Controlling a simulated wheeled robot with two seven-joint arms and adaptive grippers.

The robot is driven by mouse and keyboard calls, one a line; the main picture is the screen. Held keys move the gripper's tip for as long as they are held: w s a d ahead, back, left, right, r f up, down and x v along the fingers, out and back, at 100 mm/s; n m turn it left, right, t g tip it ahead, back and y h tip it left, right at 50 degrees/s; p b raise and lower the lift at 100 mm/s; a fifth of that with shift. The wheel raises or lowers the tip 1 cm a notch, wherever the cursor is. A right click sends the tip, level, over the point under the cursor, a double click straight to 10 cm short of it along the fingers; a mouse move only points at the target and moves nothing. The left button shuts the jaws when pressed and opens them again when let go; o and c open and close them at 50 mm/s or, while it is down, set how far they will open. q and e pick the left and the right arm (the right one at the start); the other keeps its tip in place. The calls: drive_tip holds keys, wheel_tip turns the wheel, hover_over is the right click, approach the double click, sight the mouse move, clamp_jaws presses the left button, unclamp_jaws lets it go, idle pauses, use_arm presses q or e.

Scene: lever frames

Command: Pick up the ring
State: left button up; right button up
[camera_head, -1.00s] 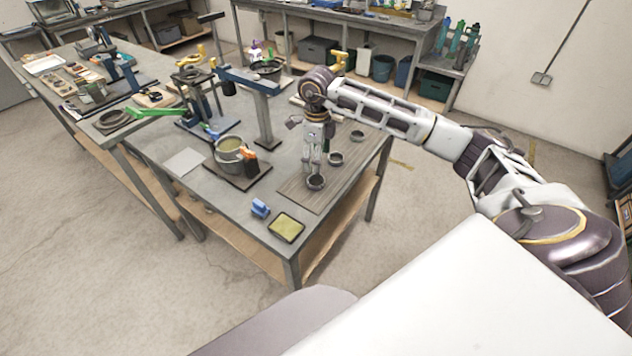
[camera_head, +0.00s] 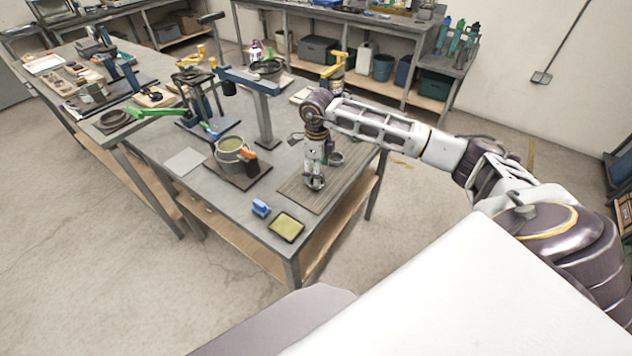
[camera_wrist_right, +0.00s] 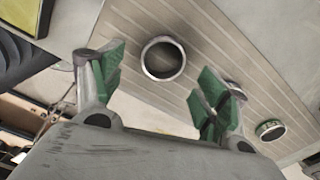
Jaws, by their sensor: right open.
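A grey metal ring (camera_wrist_right: 147,67) lies on a grooved wooden board (camera_wrist_right: 206,28). In the right wrist view it sits between and a little beyond the two green-padded fingers of my right gripper (camera_wrist_right: 160,80), which is open and empty. In the head view my right gripper (camera_head: 315,180) points straight down over the front part of the board (camera_head: 342,190), with the ring (camera_head: 316,186) at its fingertips. I cannot tell whether they touch. A second ring (camera_wrist_right: 270,130) lies farther along the board, and another is partly hidden behind a finger. My left gripper is not in view.
A yellow-filled tray (camera_head: 286,227) and a blue object (camera_head: 261,208) lie left of the board. The board's right side is near the table edge.

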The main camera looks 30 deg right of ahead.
drive_tip(key=shift+f, duration=0.45)
wheel_tip(320, 180, down, 2)
drive_tip(key=shift+w+d+p, duration=0.1)
drive_tip(key=shift+w+p, duration=0.05)
drive_tip(key=shift+p, duration=0.2)
drive_tip(key=shift+f, duration=0.75)
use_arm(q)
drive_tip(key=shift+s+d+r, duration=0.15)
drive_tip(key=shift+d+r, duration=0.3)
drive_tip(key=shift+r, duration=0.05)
use_arm(e)
drive_tip(key=c, duration=1.1)
